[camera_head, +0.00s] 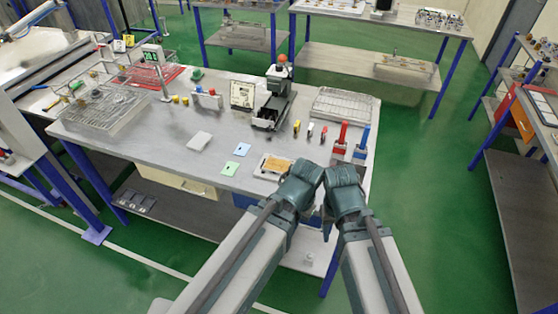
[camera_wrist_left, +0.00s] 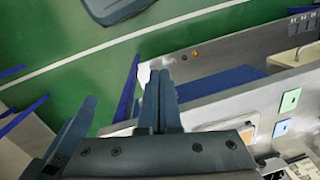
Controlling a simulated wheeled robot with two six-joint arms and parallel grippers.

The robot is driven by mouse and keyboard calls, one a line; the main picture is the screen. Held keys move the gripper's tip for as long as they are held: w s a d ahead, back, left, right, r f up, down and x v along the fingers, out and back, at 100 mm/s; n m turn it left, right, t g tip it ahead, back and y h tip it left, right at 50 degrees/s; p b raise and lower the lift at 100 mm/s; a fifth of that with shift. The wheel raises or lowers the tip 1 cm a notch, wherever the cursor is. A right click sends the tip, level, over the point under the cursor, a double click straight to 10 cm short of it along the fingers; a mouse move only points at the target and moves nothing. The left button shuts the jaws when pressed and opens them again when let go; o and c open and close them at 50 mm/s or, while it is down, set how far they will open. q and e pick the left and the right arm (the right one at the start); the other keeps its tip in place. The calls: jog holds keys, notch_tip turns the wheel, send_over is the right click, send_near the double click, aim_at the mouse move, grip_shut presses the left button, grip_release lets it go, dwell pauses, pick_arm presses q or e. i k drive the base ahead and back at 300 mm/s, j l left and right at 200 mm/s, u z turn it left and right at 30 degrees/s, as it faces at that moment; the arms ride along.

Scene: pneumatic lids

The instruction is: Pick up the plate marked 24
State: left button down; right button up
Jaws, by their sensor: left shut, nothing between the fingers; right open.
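No mark 24 is legible in either view. A small blue plate (camera_head: 242,149) and a small green plate (camera_head: 229,168), each with a tiny dark mark, lie flat near the table's front edge. The left wrist view also shows a green plate (camera_wrist_left: 289,100) and a pale blue plate (camera_wrist_left: 282,127). My left gripper (camera_head: 304,172) is at the front edge, right of both plates; its fingers (camera_wrist_left: 160,100) are shut and empty. My right gripper (camera_head: 345,176) is beside it, open, with fingertips mostly hidden. Neither gripper touches a plate.
A tan square piece in a pale tray (camera_head: 260,174) lies just left of my left gripper. A white slab (camera_head: 199,140) lies farther left. A black-and-grey device (camera_head: 272,108), wire rack (camera_head: 342,104) and red stand (camera_head: 341,137) stand behind. The table between the slab and plates is clear.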

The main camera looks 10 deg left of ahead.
aim_at(277, 165)
jog(key=i+j+z, duration=0.15)
jog(key=j+z, duration=0.25)
jog(key=j, duration=0.25)
jog(key=j+z, duration=0.35)
jog(key=j, duration=0.3)
